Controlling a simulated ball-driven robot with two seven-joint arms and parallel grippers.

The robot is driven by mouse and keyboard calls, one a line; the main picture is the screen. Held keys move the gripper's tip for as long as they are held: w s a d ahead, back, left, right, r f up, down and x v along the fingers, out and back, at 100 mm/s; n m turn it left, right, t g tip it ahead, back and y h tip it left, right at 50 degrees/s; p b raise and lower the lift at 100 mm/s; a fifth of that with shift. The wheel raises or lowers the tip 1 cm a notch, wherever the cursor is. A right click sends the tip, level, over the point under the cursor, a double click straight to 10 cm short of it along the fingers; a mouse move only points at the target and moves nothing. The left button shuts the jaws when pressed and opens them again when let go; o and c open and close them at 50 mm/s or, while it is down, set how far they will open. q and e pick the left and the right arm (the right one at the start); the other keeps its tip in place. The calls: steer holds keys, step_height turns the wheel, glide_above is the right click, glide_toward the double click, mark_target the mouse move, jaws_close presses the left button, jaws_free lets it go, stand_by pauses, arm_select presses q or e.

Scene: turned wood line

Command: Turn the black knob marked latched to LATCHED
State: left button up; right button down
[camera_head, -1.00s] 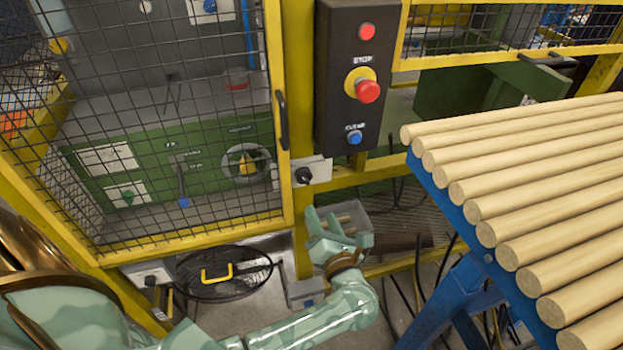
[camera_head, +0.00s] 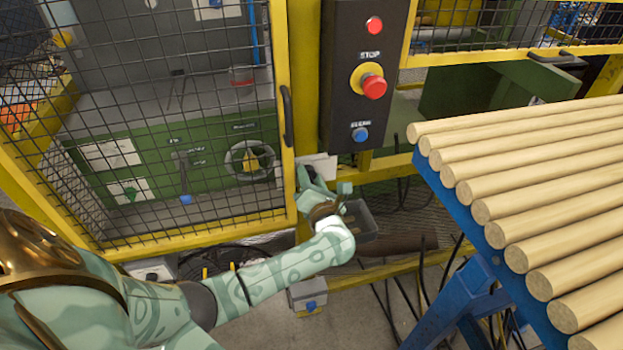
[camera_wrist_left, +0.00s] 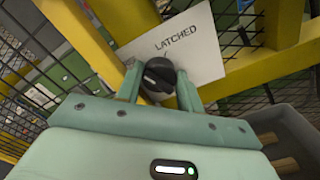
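The black knob (camera_wrist_left: 158,75) sits on a white plate (camera_wrist_left: 196,48) printed LATCHED, seen in the left wrist view. A pale line shows on the knob's face; I cannot tell which setting it marks. My left gripper (camera_wrist_left: 157,82) has one finger on each side of the knob, and the fingers look apart, with the knob between or just beyond their tips. I cannot tell if they touch it. In the head view the left gripper (camera_head: 326,182) is in front of the plate (camera_head: 322,164) and largely hides the knob. My right gripper is out of view.
A yellow-framed mesh door (camera_head: 180,130) with a black handle (camera_head: 287,116) stands left of the plate. A dark control box (camera_head: 362,75) with a red stop button (camera_head: 374,87) is above. A grey bin (camera_head: 362,220) is below; wooden rods (camera_head: 530,170) lie at right.

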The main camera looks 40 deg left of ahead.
arm_select(q)
steer(key=c, duration=0.3)
steer(key=m+p, duration=0.2)
steer(key=shift+r+m, duration=0.1)
steer(key=shift+m, duration=0.3)
steer(key=m+p, duration=0.2)
steer(key=m, duration=0.1)
steer(key=shift+d+m, duration=0.1)
steer(key=shift+m, duration=0.2)
steer(key=m+p, duration=0.1)
steer(key=m, duration=0.2)
steer(key=shift+f+m+p, duration=0.2)
steer(key=shift+m+p, duration=0.1)
steer(key=shift+p, duration=0.05)
steer(key=shift+f+m+p, duration=0.15)
steer(key=shift+m+p, duration=0.55)
steer(key=shift+m, duration=1.1)
steer(key=shift+f, duration=0.1)
